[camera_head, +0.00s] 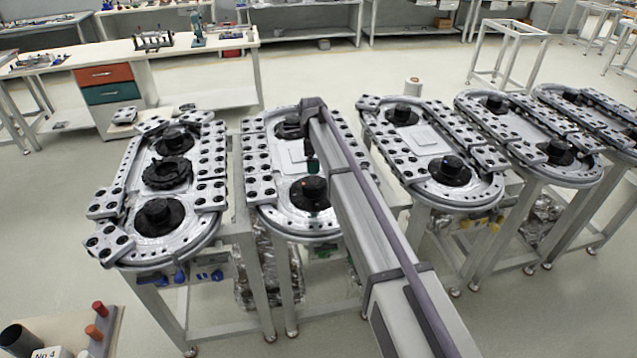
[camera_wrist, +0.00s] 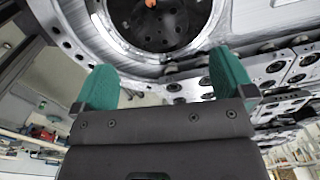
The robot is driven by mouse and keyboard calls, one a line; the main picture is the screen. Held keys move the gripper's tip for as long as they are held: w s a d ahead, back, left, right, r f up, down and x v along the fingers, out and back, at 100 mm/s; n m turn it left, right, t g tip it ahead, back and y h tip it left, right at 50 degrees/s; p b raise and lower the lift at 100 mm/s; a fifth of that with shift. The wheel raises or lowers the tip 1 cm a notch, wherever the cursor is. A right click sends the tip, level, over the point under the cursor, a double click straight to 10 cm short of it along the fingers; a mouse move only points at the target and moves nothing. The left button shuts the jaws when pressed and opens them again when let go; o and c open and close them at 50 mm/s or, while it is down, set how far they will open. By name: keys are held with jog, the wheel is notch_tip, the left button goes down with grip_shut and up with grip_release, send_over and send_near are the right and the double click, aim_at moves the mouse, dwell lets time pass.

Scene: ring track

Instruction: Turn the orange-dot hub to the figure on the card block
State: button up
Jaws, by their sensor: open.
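The orange-dot hub (camera_wrist: 160,22) is a black round hub at the top of the wrist view, with its orange dot (camera_wrist: 151,3) at the picture's edge. In the head view I take it to be the black front hub (camera_head: 309,190) of the second track. My gripper (camera_wrist: 167,82) has two green fingers spread wide with nothing between them, apart from the hub. In the head view one green fingertip shows (camera_head: 312,165) just behind the hub; my arm hides the rest. The card block (camera_head: 45,353) reads "No 4" at the bottom left, cut off by the picture's edge.
Similar ring tracks stand on both sides, such as the left track (camera_head: 208,232) and the right one (camera_head: 490,193). Red and orange pegs (camera_head: 97,320) and a dark cup (camera_head: 18,340) stand near the card. A white square plate (camera_head: 296,155) lies between the second track's hubs.

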aim_at(313, 182)
notch_tip(313, 182, down, 11)
jog(key=b, duration=1)
jog(key=shift+d, duration=0.1)
jog(key=shift+r, duration=0.2)
jog(key=c, duration=0.8)
